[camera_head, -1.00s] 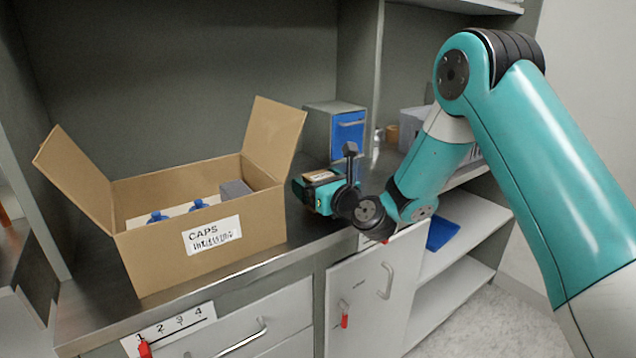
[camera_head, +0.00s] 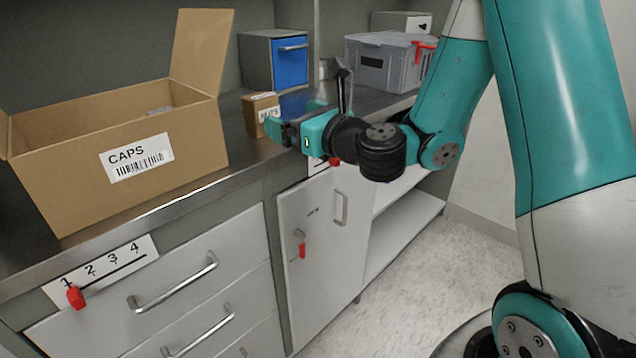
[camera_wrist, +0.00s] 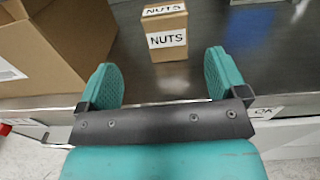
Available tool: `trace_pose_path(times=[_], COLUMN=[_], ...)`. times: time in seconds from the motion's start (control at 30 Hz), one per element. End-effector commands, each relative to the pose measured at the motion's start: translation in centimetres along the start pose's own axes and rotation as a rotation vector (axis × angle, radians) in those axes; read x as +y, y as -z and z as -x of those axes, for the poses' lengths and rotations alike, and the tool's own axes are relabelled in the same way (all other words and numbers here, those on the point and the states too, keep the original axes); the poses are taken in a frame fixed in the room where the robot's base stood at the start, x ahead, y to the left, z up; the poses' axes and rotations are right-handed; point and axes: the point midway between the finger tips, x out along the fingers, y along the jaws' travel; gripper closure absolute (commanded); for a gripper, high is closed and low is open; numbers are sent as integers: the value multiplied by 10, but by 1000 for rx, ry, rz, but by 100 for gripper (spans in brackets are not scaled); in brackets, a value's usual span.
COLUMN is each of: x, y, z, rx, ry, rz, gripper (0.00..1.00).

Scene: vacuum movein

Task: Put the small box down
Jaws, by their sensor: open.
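The small cardboard box (camera_head: 260,112), labelled NUTS, stands upright on the metal counter, to the right of the large CAPS box. It also shows in the wrist view (camera_wrist: 165,48), just beyond my fingertips and centred between them. My gripper (camera_head: 275,131) is open and empty, in front of the small box at the counter's front edge. In the wrist view my gripper's two teal fingers (camera_wrist: 162,78) are spread wide, with bare counter between them and the box.
The large open CAPS box (camera_head: 130,150) fills the counter's left. A blue-fronted cabinet (camera_head: 275,60) stands behind the small box. A grey crate (camera_head: 385,62) with a red handle is at the back right. Drawers and a door (camera_head: 325,240) lie below the counter edge.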

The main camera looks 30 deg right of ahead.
Motion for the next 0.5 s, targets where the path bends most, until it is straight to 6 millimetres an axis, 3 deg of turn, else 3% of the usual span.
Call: trace_pose_path(times=[0.07, 0.17, 0.3, 0.4, 0.5], x=[22, 76, 158, 188, 193], y=[-8, -17, -12, 3, 15], z=[1, 11, 58, 107, 154], rx=[1, -5, -88, -204, -346], ry=[-87, -309, -749, -1073, -1374], rz=[122, 450, 1122, 1580, 1934], gripper=[9, 9, 9, 9, 9])
